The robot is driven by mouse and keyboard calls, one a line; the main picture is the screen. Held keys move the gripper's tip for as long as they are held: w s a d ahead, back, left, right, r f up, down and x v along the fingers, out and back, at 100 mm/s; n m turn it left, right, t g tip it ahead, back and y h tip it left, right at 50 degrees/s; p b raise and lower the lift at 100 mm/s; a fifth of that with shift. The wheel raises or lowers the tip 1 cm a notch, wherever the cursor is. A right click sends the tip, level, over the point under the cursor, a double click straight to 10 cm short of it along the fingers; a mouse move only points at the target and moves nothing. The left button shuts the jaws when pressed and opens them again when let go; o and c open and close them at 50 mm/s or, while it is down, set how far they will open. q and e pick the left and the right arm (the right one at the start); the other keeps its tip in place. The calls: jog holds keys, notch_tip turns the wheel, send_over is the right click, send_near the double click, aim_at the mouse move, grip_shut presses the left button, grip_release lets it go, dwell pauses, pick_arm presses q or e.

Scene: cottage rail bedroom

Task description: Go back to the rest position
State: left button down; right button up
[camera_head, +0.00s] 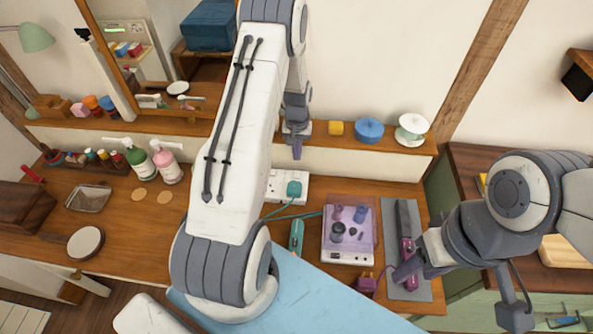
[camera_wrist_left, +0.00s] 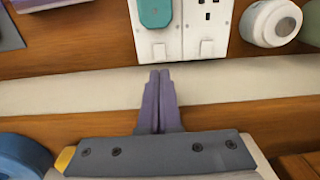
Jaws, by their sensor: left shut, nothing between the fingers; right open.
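My left gripper (camera_head: 297,150) is at the end of the large white arm across the middle of the head view. It hangs beside the wooden shelf, above the white wall socket (camera_head: 276,187). In the left wrist view its two purple-grey fingers (camera_wrist_left: 160,75) are pressed together with nothing between them. The socket (camera_wrist_left: 215,30) with a teal plug (camera_wrist_left: 155,12) lies beyond the fingertips there. My right gripper (camera_head: 402,274) is low at the right, over the grey mat (camera_head: 428,240) and close to a dark and purple tool (camera_head: 405,222). Contact with that tool cannot be told.
The shelf (camera_head: 325,141) carries a yellow block (camera_head: 336,128), a blue round item (camera_head: 369,130) and a pale green-white item (camera_head: 412,129). A clear purple-lidded case (camera_head: 349,225) stands on the worktop. Pump bottles (camera_head: 166,162) and a metal tray (camera_head: 89,198) are at the left.

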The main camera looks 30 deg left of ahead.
pick_arm(q)
jog(key=shift+r, duration=0.6)
jog(key=s+d+r+m, duration=0.3)
jog(key=d+r, duration=0.5)
jog(key=d, duration=0.3)
jog(key=s+d+r+m, duration=0.3)
jog(key=s+d+r, duration=0.1)
jog(key=d+r, duration=0.5)
jog(key=s+d+r+m, duration=0.2)
jog(key=s+d, duration=0.1)
jog(key=s, duration=0.4)
jog(key=s+d+r+m, duration=0.2)
jog(key=s+d, duration=0.1)
jog(key=s, duration=0.4)
jog(key=s+d+r+m+h, duration=0.1)
jog(key=s+d+r+m, duration=0.1)
jog(key=s, duration=0.5)
jog(key=shift+s+d+m, duration=0.2)
jog(key=shift+d+m, duration=0.1)
jog(key=shift+d, duration=0.2)
